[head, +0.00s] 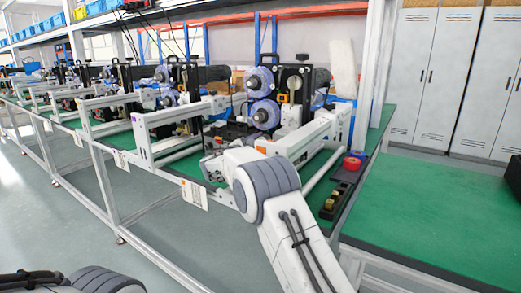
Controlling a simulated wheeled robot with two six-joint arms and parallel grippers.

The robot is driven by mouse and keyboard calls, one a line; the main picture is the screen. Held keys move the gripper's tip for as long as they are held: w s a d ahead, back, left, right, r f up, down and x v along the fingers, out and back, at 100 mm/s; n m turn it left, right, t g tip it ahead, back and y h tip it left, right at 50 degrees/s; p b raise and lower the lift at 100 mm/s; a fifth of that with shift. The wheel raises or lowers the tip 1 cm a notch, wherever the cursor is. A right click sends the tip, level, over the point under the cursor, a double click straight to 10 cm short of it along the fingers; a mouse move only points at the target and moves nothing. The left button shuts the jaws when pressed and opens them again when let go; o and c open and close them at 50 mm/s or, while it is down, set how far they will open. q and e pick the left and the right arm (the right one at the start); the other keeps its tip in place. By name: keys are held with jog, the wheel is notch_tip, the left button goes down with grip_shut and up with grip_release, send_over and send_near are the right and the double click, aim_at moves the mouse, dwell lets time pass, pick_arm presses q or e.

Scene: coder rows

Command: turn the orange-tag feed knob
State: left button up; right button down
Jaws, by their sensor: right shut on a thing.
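The nearest coder machine stands on the green bench, with two blue-and-white reels (262,97) and a white frame (300,138). A small orange mark (261,149) shows low on its front, just above my right arm. My right gripper (212,165) is at the machine's lower front left, partly hidden by my own wrist. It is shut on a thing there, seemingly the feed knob. The knob itself is too small and covered to make out. Of my left arm only a link shows at the bottom left; its gripper is out of view.
More coder machines (65,95) run in a row to the far left. A dark tray (336,201) with small parts and a red roll (352,164) lies right of my arm. The green table (440,215) at right is mostly bare. Grey lockers (440,75) stand behind.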

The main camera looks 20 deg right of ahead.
jog(key=m+b, duration=0.2)
jog(key=b, duration=0.1)
jog(key=m+b, duration=0.3)
jog(key=b, duration=0.1)
jog(key=m+b, duration=0.3)
jog(key=b, duration=0.1)
jog(key=shift+f, duration=0.4)
jog(key=shift+r+m+b, duration=0.1)
jog(key=shift+m+b, duration=0.95)
jog(key=shift+m, duration=0.25)
jog(key=shift+c, duration=1.4)
grip_release()
jog(key=shift+r, duration=0.1)
jog(key=b+v, duration=0.1)
jog(key=v, duration=0.9)
jog(key=shift+s+a, duration=0.15)
jog(key=shift+s, duration=0.1)
